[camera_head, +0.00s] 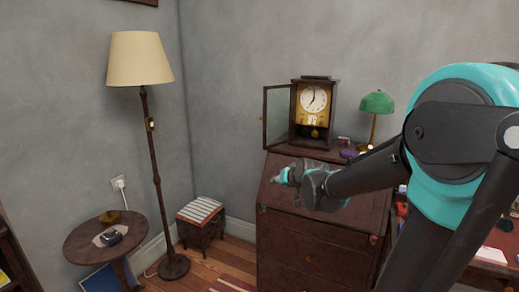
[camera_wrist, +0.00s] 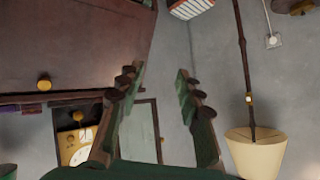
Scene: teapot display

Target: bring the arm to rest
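My gripper (camera_head: 279,178) is at the end of my raised arm, in front of the slanted lid of the dark wooden bureau in the head view. In the wrist view its two fingers (camera_wrist: 161,72) stand apart with nothing between them. My arm reaches in from the right side of the head view. The wrist picture is upside down.
A clock (camera_head: 314,99) with its glass door (camera_head: 278,115) swung open stands on the bureau (camera_head: 300,232), beside a green lamp (camera_head: 377,103). A floor lamp (camera_head: 140,60), a round table (camera_head: 85,240) and a striped-top stool (camera_head: 200,211) stand left.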

